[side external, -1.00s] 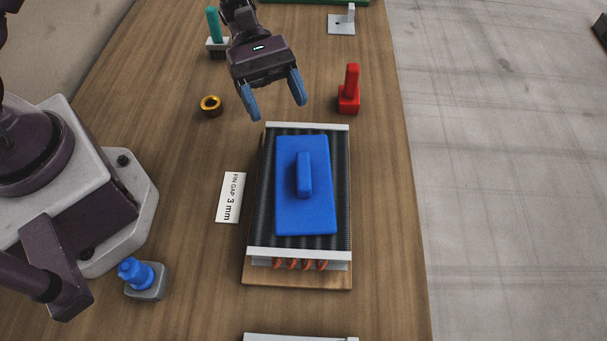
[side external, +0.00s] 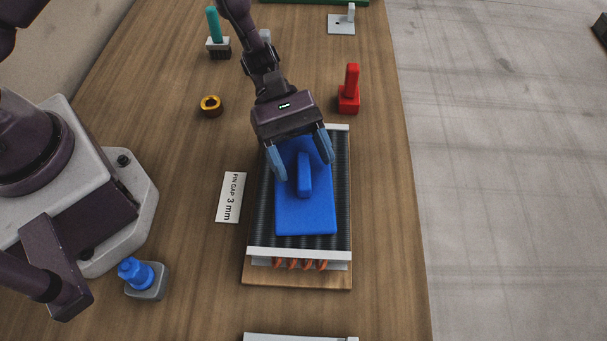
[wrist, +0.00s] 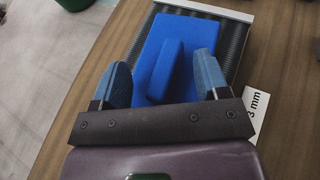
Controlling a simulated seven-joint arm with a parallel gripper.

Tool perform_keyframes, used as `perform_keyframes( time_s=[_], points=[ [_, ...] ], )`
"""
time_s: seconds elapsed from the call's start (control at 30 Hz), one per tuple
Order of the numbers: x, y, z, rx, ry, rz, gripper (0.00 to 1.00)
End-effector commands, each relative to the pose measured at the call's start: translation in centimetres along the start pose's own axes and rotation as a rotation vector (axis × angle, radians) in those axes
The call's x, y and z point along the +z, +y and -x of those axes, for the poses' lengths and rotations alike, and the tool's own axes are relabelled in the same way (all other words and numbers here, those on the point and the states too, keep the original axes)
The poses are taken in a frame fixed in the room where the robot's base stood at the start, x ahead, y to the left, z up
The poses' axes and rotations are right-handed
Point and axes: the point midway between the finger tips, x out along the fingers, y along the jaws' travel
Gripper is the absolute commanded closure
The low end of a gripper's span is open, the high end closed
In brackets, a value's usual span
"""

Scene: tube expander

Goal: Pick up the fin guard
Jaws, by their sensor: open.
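The fin guard (side external: 315,212) is a flat blue plate with an upright blue handle in its middle. It lies on the dark finned coil block (side external: 342,225). My gripper (side external: 301,171) is open, with its blue fingers spread to either side of the handle's far end, above the plate. In the wrist view the fin guard (wrist: 188,38) shows ahead, its handle between my two fingertips (wrist: 160,68) and apart from both. The far edge of the plate is partly hidden by my gripper in the side view.
A red handled block (side external: 349,92) stands behind the coil at right. A brass ring (side external: 211,105), a teal-handled brush (side external: 216,38) and a "FIN GAP 3 mm" card (side external: 230,198) are at left. A blue knobbed piece (side external: 136,272) sits front left. Wood right of the coil is clear.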

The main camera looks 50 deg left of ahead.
Motion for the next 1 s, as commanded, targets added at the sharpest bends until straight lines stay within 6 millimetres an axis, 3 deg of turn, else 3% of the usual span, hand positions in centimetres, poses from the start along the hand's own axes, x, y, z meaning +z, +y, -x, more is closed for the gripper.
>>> perform_keyframes(
  time_s=[0.03,0.33,0.77,1.0],
  points=[
    [0.0,0.0,0.0,0.0,0.0,0.0,0.32],
    [0.0,0.0,0.1,0.0,0.0,0.0,0.99],
    [0.5,0.0,0.3,0.001,0.0,-0.002,1.0],
    [3.6,-0.6,1.9,0.002,0.001,-0.003,1.0]
  ],
)
